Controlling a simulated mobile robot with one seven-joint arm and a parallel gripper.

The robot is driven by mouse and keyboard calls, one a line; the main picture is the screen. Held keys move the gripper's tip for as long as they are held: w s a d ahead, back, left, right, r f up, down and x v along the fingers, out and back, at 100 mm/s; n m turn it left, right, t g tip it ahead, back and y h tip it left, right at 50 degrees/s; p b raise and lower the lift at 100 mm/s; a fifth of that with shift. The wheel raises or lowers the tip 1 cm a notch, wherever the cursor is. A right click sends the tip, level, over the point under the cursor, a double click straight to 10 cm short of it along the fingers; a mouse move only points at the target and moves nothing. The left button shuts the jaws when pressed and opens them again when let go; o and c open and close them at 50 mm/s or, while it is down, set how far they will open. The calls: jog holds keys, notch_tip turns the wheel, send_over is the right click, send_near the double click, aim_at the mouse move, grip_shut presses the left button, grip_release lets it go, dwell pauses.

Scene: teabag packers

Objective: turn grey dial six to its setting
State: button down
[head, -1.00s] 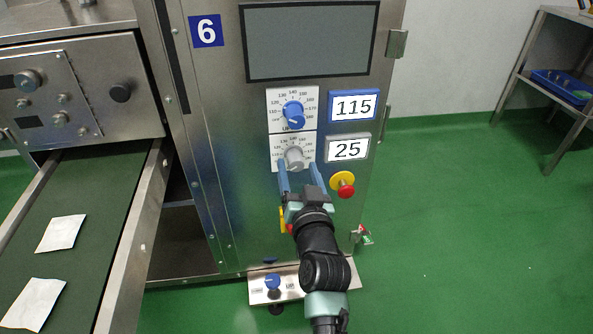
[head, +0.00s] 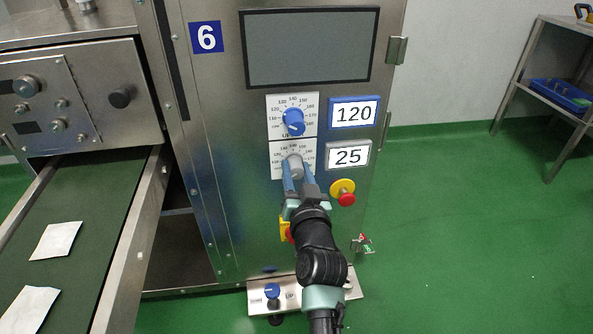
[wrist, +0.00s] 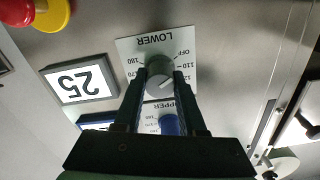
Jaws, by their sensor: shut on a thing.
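Grey dial (head: 293,164) sits on a white scale plate on the steel front of machine 6, below a blue dial (head: 293,122). My gripper (head: 297,174) is shut on the grey dial, one finger on each side. In the wrist view the picture is upside down; the grey dial (wrist: 160,77) shows between the fingertips, on a plate marked LOWER. The grey-framed display (head: 348,157) beside it reads 25. The blue-framed display (head: 354,113) above reads 120. The fingers hide part of the grey dial's scale.
A red and yellow stop button (head: 343,191) stands out just right of my gripper. A dark screen (head: 308,46) and the number 6 sign (head: 206,38) are above. A belt (head: 95,205) with white sachets runs at left. Green floor at right is clear up to a rack (head: 545,85).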

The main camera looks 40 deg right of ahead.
jog(key=shift+m, duration=0.3)
jog(key=m+p, duration=0.2)
jog(key=m, duration=0.1)
jog(key=shift+m, duration=0.4)
jog(key=m+p, duration=0.1)
jog(key=m, duration=0.3)
jog(key=shift+m, duration=0.3)
jog(key=m+p, duration=0.1)
jog(key=m, duration=0.3)
jog(key=shift+p, duration=0.35)
jog(key=shift+f+m+p, duration=0.1)
jog(key=shift+m+p, duration=0.3)
jog(key=shift+m, duration=1.9)
jog(key=shift+c, duration=2.4)
grip_release()
